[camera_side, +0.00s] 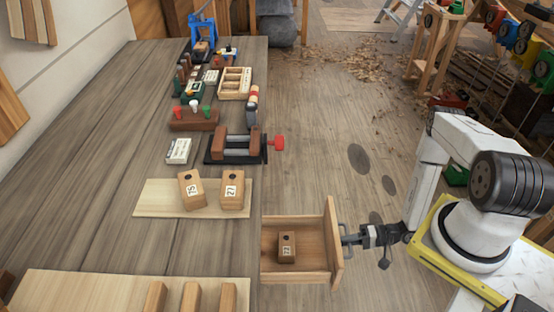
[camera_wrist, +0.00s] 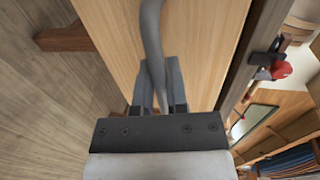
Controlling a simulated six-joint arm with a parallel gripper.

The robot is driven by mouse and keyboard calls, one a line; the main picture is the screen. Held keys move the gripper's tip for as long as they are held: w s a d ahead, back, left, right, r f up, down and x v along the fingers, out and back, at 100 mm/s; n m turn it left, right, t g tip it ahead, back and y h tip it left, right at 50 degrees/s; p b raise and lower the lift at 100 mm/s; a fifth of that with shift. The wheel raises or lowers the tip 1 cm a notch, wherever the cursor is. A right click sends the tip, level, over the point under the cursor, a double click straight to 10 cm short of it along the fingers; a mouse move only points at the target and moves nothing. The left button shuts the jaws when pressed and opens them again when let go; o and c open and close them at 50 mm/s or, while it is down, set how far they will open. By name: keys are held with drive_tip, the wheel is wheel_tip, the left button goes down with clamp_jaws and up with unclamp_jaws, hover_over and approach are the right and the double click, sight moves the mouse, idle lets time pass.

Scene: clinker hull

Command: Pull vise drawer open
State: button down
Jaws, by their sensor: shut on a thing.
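The wooden drawer (camera_side: 332,262) stands pulled out from the bench edge in the side view. A wooden block marked 22 (camera_side: 287,246) sits inside it. My gripper (camera_side: 349,238) is at the drawer's front face and is shut on the handle. In the wrist view the grey curved handle (camera_wrist: 152,35) runs down between the fingers of my gripper (camera_wrist: 158,85), against the wooden drawer front (camera_wrist: 105,45). The vise (camera_side: 236,146) with a red knob lies on the bench, beyond the drawer. The handle's gripped part is partly hidden by the fingers.
Blocks marked 75 (camera_side: 190,189) and 27 (camera_side: 232,190) stand on a pale board (camera_side: 155,199). Several tools and trays line the bench (camera_side: 95,160) farther back. A pale board with wooden strips (camera_side: 80,290) lies at the front. The floor right of the bench is mostly clear.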

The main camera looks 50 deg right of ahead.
drive_tip(key=shift+s+d, duration=0.15)
drive_tip(key=shift+d, duration=0.1)
drive_tip(key=c, duration=0.7)
unclamp_jaws()
drive_tip(key=shift+o, duration=0.2)
